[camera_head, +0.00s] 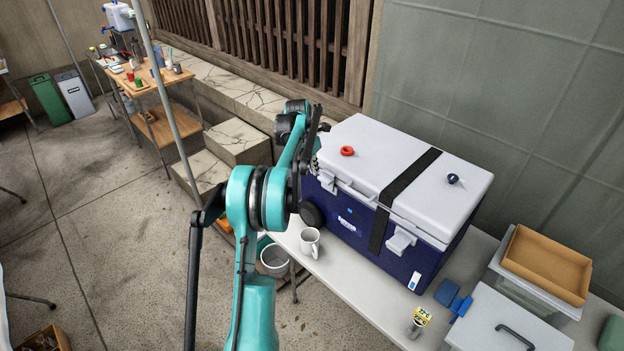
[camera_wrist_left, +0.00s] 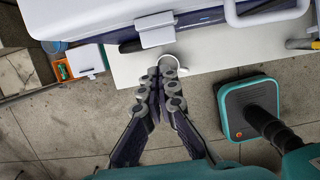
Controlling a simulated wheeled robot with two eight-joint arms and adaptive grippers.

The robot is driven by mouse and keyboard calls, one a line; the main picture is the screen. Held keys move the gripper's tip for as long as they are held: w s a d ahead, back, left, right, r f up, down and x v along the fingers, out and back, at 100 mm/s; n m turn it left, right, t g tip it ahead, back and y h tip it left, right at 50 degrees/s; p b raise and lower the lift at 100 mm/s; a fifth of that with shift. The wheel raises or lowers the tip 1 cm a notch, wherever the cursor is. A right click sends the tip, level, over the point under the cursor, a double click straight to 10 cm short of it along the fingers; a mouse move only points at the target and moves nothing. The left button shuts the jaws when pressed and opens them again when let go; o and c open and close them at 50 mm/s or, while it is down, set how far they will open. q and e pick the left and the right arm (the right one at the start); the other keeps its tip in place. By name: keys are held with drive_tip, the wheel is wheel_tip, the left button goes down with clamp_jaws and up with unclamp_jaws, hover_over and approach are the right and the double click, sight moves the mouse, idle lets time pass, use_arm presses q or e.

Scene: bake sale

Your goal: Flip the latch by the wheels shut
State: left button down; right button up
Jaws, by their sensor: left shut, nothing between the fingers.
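The dark blue cooler (camera_head: 350,222) with a white lid (camera_head: 385,160) stands on a white table. The latch by the wheels (camera_head: 327,181) is a white flap at the left of the cooler's front, above a black wheel (camera_head: 311,214). In the left wrist view a white latch (camera_wrist_left: 156,37) shows just beyond the fingertips; whether it is flat against the body I cannot tell. A second latch (camera_head: 401,242) sits right of the black strap. My left gripper (camera_head: 314,160) is at the cooler's left end, partly hidden by its arm. Its fingers (camera_wrist_left: 165,76) are together and empty, apart from the latch.
A white mug (camera_head: 310,242) stands before the cooler, close to the fingertips in the wrist view. A red ring (camera_head: 347,151) and a dark blue knob-like item (camera_head: 453,179) lie on the lid. A can (camera_head: 418,319), blue pieces (camera_head: 453,297) and bins (camera_head: 545,265) crowd the right.

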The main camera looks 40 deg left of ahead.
use_arm(q)
drive_tip(key=r, duration=0.2)
drive_tip(key=shift+w+d+r, duration=0.2)
drive_tip(key=shift+w+r, duration=0.1)
drive_tip(key=shift+r, duration=0.05)
